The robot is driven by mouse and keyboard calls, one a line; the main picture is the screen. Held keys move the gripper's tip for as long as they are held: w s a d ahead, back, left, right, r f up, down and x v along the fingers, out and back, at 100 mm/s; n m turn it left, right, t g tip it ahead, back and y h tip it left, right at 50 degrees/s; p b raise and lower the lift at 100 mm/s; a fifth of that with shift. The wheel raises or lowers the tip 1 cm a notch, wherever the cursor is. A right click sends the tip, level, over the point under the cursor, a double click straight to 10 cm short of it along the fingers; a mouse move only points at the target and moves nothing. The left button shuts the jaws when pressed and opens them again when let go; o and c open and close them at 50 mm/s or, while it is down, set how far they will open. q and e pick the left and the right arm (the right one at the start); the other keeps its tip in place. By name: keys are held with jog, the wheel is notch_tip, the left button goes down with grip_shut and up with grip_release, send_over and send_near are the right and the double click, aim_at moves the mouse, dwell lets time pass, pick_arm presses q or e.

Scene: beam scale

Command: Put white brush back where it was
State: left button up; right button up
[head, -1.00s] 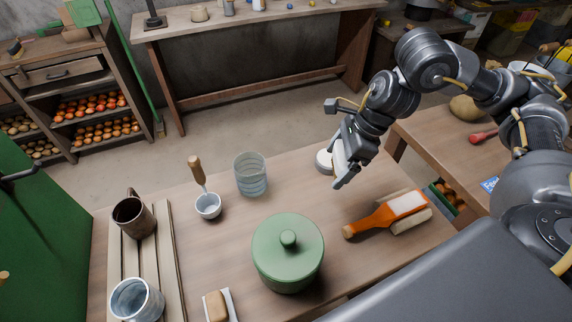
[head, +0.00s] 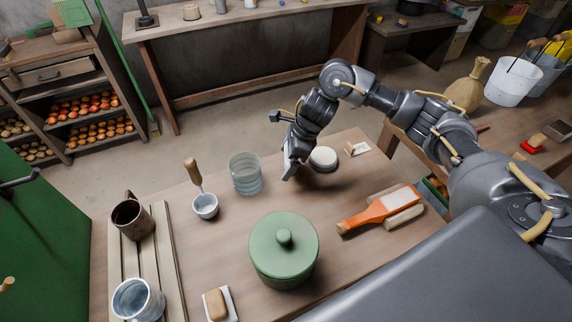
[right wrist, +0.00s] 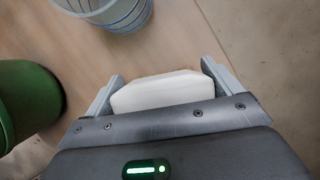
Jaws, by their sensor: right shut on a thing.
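My right gripper (head: 291,166) is over the far part of the table, between the ribbed glass and the round white-topped tin. In the right wrist view it is shut on a smooth white block (right wrist: 160,91), which I take as the white brush; no bristles show. In the head view the gripper mostly hides the block. The round white-topped tin (head: 323,157) stands just right of the gripper. A small card (head: 358,148) lies farther right on the table. My left gripper is not in view.
The ribbed glass (head: 245,174) stands close left of the gripper and also shows in the right wrist view (right wrist: 112,10). A green lidded pot (head: 283,262), an orange-handled brush (head: 372,213) and a small ladle (head: 205,207) stand or lie nearby. The table (head: 335,185) is clear between tin and orange-handled brush.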

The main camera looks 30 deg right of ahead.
jog(key=shift+w+a+f, duration=0.15)
jog(key=shift+f, duration=0.2)
notch_tip(320, 180, down, 2)
jog(key=shift+f+p, duration=0.1)
jog(key=shift+p, duration=0.2)
jog(key=shift+f, duration=0.35)
jog(key=shift+f, duration=0.2)
jog(key=o, duration=0.7)
jog(key=shift+d+r, duration=0.2)
jog(key=shift+r, duration=0.35)
jog(key=v, duration=1.1)
jog(key=shift+r, duration=0.15)
